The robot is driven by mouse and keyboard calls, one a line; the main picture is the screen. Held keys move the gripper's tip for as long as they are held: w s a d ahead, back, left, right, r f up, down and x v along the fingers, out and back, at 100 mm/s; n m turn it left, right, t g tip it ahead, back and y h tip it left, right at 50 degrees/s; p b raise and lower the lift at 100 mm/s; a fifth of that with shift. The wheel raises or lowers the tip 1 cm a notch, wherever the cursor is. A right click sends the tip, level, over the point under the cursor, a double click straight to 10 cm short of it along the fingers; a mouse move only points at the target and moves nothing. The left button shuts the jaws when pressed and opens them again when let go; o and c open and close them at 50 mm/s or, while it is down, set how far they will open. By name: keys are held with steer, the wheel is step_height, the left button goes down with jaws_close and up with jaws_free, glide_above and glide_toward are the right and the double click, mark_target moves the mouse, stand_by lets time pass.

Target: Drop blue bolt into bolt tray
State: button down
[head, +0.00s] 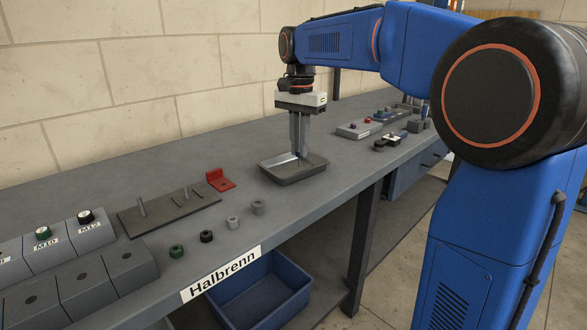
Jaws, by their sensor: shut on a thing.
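My gripper (302,153) points straight down with its long grey fingers close together. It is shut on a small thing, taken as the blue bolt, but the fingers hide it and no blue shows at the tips. The fingertips are over the inside of a shallow dark grey tray (300,177), the likely bolt tray, on the bench. I cannot tell whether the tips touch its floor.
Left of the tray are a red bracket (219,180) and a dark plate with pegs (169,209). Several nuts, one of them green (177,251), lie near the front edge. A blue bin (258,289) is below. Blocks and tools (391,140) lie right of the tray.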

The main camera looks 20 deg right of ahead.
steer(key=shift+f, duration=0.3)
steer(key=c, duration=1.7)
jaws_free()
steer(key=shift+o, duration=0.2)
step_height(320, 180, up, 17)
steer(key=shift+r, duration=0.2)
